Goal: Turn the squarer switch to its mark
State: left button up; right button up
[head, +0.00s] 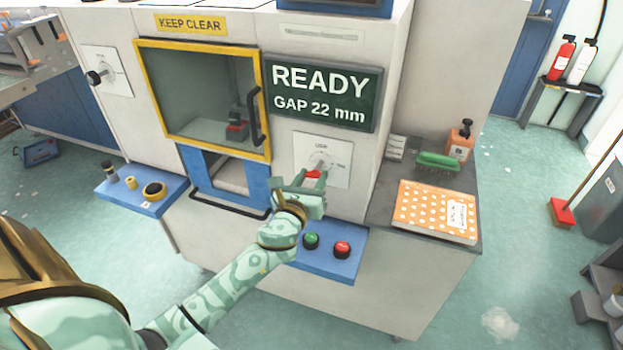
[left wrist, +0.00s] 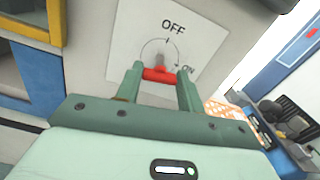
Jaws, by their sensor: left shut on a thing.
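The squarer switch is a rotary knob with a red grip (head: 313,173) on a white plate (head: 338,150) below the green display. In the left wrist view the plate (left wrist: 203,35) reads OFF at the top and ON at the lower right, around a thin dial ring. My left gripper (head: 316,180) is shut on the red grip, which shows as a red bar (left wrist: 158,74) between its two green fingers (left wrist: 161,76). The fingers hide the grip's ends, and I cannot tell which mark the knob points to. My right gripper is not in view.
The display (head: 320,95) reads READY, GAP 22 mm. A yellow-framed window (head: 205,93) with a black handle is left of the switch. Green (head: 311,240) and red (head: 342,249) buttons sit below it. Another dial, black-knobbed (head: 95,77), is at far left. An orange dotted book (head: 436,211) lies right.

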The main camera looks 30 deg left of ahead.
pick_arm(q)
jog(key=n, duration=1.2)
jog(key=shift+n, duration=0.3)
jog(key=shift+f+n+p, duration=0.1)
jog(key=shift+n+p, duration=0.45)
jog(key=shift+n, duration=1.35)
jog(key=o, duration=1)
jog(key=shift+a, duration=0.1)
jog(key=shift+s, duration=0.1)
